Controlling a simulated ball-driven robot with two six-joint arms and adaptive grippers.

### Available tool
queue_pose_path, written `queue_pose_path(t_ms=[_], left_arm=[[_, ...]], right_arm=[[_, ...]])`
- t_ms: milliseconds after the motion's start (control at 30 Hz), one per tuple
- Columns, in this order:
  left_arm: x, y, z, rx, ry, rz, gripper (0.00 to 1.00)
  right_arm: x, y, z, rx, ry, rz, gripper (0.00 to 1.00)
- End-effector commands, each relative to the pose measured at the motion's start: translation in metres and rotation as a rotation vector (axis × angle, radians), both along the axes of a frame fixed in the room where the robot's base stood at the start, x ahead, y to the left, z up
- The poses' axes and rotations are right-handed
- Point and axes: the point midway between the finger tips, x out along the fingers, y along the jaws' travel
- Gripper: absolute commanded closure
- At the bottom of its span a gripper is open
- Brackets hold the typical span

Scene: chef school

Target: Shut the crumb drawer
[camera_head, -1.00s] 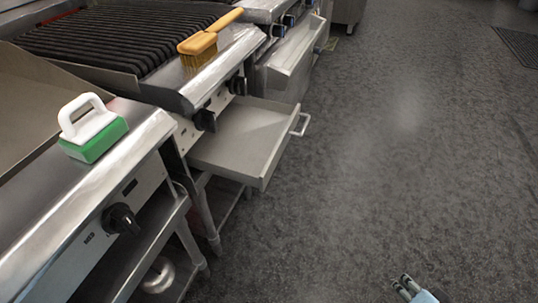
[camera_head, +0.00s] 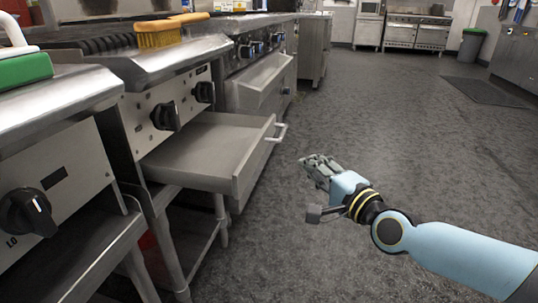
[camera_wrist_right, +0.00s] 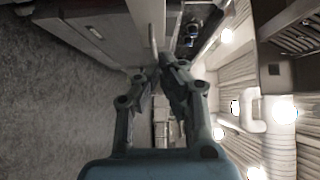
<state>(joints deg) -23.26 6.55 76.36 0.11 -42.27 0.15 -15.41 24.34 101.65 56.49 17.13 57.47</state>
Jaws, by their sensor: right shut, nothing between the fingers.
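The crumb drawer (camera_head: 205,148) is a grey metal tray pulled out beneath the charbroiler at left in the head view. Its bar handle (camera_head: 279,133) sticks out from the front panel toward the aisle. My right gripper (camera_head: 306,161) is shut and empty, just right of the handle and apart from it in the picture. In the right wrist view, the shut fingertips (camera_wrist_right: 168,72) point toward a pale bar that looks like the drawer handle (camera_wrist_right: 153,42). I cannot tell the exact gap. My left gripper is in none of the current frames.
A wooden-handled brush (camera_head: 168,31) lies on the charbroiler's front ledge. A green and white scrubber (camera_head: 22,68) sits on the griddle at left. Control knobs (camera_head: 165,116) stick out above the drawer. The aisle floor (camera_head: 380,130) at right is open.

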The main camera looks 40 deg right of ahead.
Motion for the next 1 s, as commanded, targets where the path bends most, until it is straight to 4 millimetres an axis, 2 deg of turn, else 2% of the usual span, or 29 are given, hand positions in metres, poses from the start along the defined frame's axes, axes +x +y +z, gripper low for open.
queue_pose_path(t_ms=[400, 500, 700, 1000], left_arm=[[0.029, -0.009, 0.026, -0.005, -0.009, -0.006, 0.6], [0.029, -0.009, 0.028, -0.005, -0.008, -0.005, 0.6], [0.03, -0.009, 0.029, -0.005, -0.009, -0.005, 0.6], [0.03, -0.01, 0.029, -0.005, -0.009, -0.005, 0.6]], right_arm=[[0.087, -0.007, -0.001, 0.0, -0.001, -0.001, 1.0], [0.099, 0.005, 0.0, 0.003, -0.001, -0.001, 1.0], [0.113, 0.017, 0.0, 0.0, 0.0, -0.001, 1.0], [0.115, 0.02, 0.0, -0.002, 0.001, 0.0, 1.0]])
